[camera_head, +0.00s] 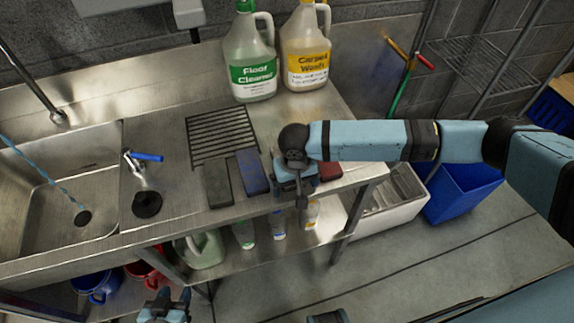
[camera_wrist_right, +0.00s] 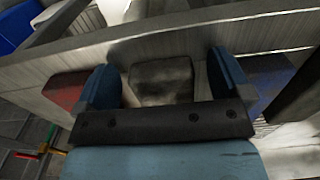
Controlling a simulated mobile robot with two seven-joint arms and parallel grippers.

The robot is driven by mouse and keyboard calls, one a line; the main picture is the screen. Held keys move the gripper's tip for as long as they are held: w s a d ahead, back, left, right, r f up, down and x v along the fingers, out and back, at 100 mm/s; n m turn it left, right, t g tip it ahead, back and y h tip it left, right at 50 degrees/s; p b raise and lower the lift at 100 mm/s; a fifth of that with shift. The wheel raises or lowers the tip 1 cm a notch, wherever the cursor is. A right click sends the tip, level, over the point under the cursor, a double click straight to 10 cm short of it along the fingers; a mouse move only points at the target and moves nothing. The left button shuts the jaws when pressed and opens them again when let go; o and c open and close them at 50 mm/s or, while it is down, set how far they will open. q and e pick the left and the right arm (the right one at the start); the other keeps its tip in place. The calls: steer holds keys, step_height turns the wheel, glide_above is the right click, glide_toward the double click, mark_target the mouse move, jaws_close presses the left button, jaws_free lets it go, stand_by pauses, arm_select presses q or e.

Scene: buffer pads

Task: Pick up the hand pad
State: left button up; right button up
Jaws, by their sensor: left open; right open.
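Several flat pads lie in a row on the steel counter's front part. In the head view I see a dark grey-green pad (camera_head: 218,184), a blue pad (camera_head: 251,172) and a dark red pad (camera_head: 329,168). My right gripper (camera_head: 294,176) is over the row between the blue and red pads. In the wrist view a mottled grey pad (camera_wrist_right: 163,80) lies between its open fingers (camera_wrist_right: 165,88); gaps show on both sides. The red pad (camera_wrist_right: 66,88) is left, the blue one (camera_wrist_right: 268,80) right. The labels are not readable. My left gripper (camera_head: 163,306) is open and empty, low in front of the counter.
A black drain grate (camera_head: 222,132) lies behind the pads. A floor cleaner jug (camera_head: 250,65) and a carpet wash jug (camera_head: 306,50) stand at the back. A sink (camera_head: 65,180) is at left. Bottles and buckets sit below; a blue bin (camera_head: 462,192) stands right.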

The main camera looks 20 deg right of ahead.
steer(key=c, duration=1)
steer(key=shift+r, duration=0.1)
step_height(320, 180, up, 20)
steer(key=shift+f+p, duration=0.1)
steer(key=shift+p, duration=0.3)
